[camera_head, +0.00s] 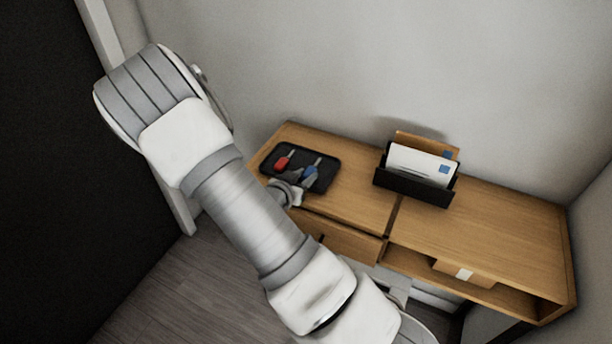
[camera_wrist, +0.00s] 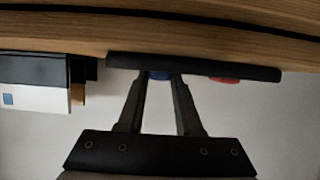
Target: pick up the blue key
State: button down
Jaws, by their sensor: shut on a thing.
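The blue key (camera_head: 311,174) lies at the right part of a black tray (camera_head: 326,153) on the wooden desk. My gripper (camera_wrist: 160,78) is shut on the blue key at the black tray's edge (camera_wrist: 250,73). In the head view my gripper (camera_head: 301,178) is small and partly hidden by my own arm. A red key (camera_head: 282,162) lies in the tray to the left, apart from my gripper.
A black letter holder (camera_head: 413,187) with envelopes stands right of the tray on the desk (camera_head: 500,218). A box (camera_head: 466,272) sits in the open shelf below. The wall is close behind the desk. The desktop between tray and holder is clear.

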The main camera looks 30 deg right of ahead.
notch_tip(320, 180, up, 4)
jog(key=shift+f+p, duration=0.2)
jog(key=shift+p, duration=0.3)
jog(key=s+d+r+p, duration=0.4)
jog(key=s+r+p, duration=0.3)
jog(key=s+p, duration=0.3)
jog(key=p, duration=0.2)
jog(key=shift+s+d+p, duration=0.15)
jog(key=shift+s+p, duration=0.05)
jog(key=shift+p, duration=0.1)
